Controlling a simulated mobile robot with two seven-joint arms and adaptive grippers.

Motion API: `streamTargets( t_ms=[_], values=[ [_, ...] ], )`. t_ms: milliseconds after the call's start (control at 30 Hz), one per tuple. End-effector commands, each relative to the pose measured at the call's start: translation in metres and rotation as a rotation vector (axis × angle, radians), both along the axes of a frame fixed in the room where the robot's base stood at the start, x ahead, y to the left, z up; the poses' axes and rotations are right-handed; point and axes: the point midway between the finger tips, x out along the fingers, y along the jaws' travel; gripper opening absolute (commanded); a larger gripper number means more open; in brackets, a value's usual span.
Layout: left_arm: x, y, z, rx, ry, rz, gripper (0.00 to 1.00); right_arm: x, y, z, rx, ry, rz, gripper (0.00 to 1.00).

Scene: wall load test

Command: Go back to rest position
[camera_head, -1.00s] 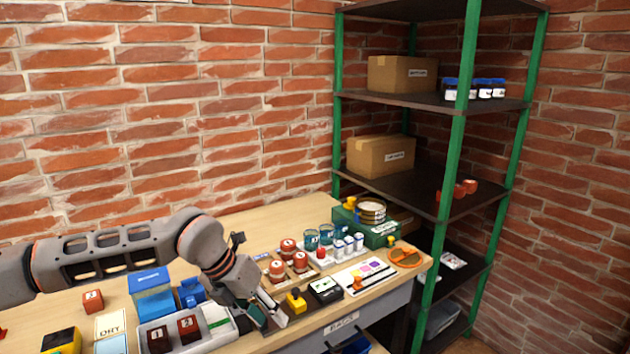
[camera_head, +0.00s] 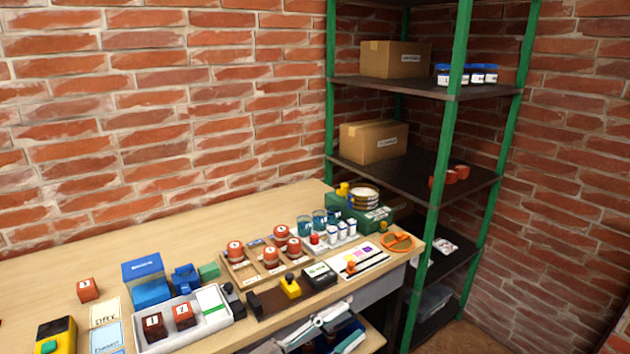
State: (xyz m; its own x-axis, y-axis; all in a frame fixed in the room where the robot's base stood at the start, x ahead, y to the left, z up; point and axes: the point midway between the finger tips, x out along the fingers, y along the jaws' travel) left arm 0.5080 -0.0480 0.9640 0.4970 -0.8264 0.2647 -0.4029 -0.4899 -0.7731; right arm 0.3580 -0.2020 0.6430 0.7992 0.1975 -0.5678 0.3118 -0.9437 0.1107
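My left gripper (camera_head: 355,320) is low at the bottom edge, in front of the workbench (camera_head: 280,196). Its two pale fingers are spread apart with nothing seen between them. Most of its arm is out of the picture below. My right gripper is not in view.
A white tray with two dark red numbered blocks (camera_head: 184,316) stands at the front left of the bench. Red-topped weights on a wooden rack (camera_head: 240,270), a black labelled box (camera_head: 319,275) and a green case (camera_head: 378,221) stand to its right. A green-posted shelf (camera_head: 455,120) holds cardboard boxes (camera_head: 374,141).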

Motion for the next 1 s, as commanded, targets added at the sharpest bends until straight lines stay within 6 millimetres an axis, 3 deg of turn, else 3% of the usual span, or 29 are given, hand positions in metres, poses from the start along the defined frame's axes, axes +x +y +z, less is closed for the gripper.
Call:
streamTargets(
  t_ms=[133, 267, 367, 500, 600, 800, 1000],
  values=[
    [0.010, 0.048, -0.051, -0.098, 0.244, 0.197, 0.34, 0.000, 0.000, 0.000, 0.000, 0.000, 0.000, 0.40],
    [0.005, 0.097, -0.111, -0.150, 0.463, 0.367, 0.34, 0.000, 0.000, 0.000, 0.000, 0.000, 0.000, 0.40],
    [-0.013, 0.137, -0.164, -0.174, 0.639, 0.493, 0.34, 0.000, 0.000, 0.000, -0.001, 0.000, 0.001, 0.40],
    [-0.056, 0.186, -0.234, -0.181, 0.866, 0.644, 0.34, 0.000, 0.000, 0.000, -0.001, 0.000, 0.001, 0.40],
    [-0.091, 0.214, -0.272, -0.179, 0.996, 0.726, 0.34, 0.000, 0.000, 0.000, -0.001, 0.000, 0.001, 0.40],
    [-0.140, 0.244, -0.314, -0.169, 1.152, 0.817, 0.34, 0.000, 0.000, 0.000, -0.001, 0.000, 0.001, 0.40],
    [-0.151, 0.250, -0.322, -0.166, 1.184, 0.834, 0.34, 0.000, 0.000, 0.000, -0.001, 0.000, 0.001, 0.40]
  ],
)
